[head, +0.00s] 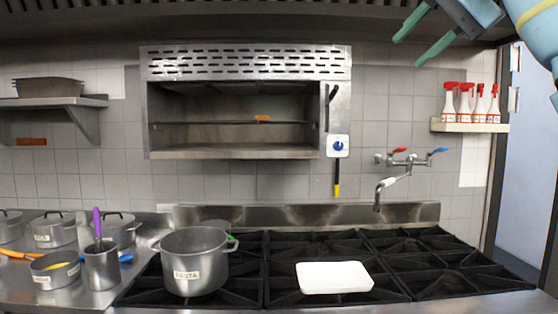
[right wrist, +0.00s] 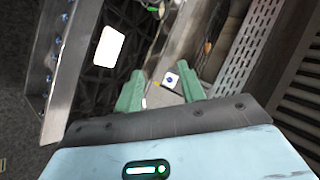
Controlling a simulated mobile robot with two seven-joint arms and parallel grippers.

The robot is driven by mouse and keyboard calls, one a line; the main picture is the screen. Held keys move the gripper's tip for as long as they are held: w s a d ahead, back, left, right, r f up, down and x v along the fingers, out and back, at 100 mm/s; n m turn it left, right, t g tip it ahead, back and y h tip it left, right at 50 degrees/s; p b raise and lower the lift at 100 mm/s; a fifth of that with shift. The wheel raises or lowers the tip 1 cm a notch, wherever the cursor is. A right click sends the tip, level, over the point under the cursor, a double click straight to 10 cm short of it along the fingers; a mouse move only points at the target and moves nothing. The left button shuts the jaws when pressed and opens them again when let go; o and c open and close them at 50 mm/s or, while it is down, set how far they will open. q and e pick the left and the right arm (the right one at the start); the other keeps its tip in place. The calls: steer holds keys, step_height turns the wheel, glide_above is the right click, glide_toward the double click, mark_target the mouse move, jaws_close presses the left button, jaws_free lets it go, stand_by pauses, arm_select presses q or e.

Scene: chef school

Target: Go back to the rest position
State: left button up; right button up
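My right gripper (head: 424,38) is at the top right of the head view, raised high in front of the wall. Its two green fingers are spread apart with nothing between them. The right wrist view also shows the open green fingers (right wrist: 160,92), with the stove and wall unit far beyond them. My left gripper is not in the head view.
A stove (head: 410,270) carries a large pot (head: 194,270) and a white tray (head: 334,278). Several pots and a utensil can (head: 102,268) stand on the left counter. A shelf (head: 468,127) holds spray bottles below my right gripper. A faucet (head: 390,182) juts from the wall.

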steer(key=w+f+h, duration=0.1)
steer(key=w+f, duration=0.6)
steer(key=f, duration=0.3)
steer(key=w+f, duration=0.6)
steer(key=f, duration=0.5)
steer(key=w+f+h, duration=0.1)
steer(key=w+f, duration=0.6)
steer(key=f, duration=0.3)
step_height(320, 180, down, 28)
steer(key=s+n+h, duration=0.1)
steer(key=s+n, duration=0.1)
steer(key=n, duration=0.1)
steer(key=s+f+n+h, duration=0.1)
steer(key=s+f, duration=0.8)
steer(key=f, duration=0.3)
steer(key=s+f+n, duration=0.1)
steer(key=s+f, duration=0.8)
steer(key=f, duration=0.4)
steer(key=s+f+n, duration=0.2)
steer(key=s+f, duration=0.1)
steer(key=s, duration=1.1)
steer(key=s+a+f+n, duration=0.1)
steer(key=s+f+n, duration=0.1)
steer(key=s, duration=1.3)
steer(key=shift+a+f+n, duration=0.3)
steer(key=shift+f, duration=0.5)
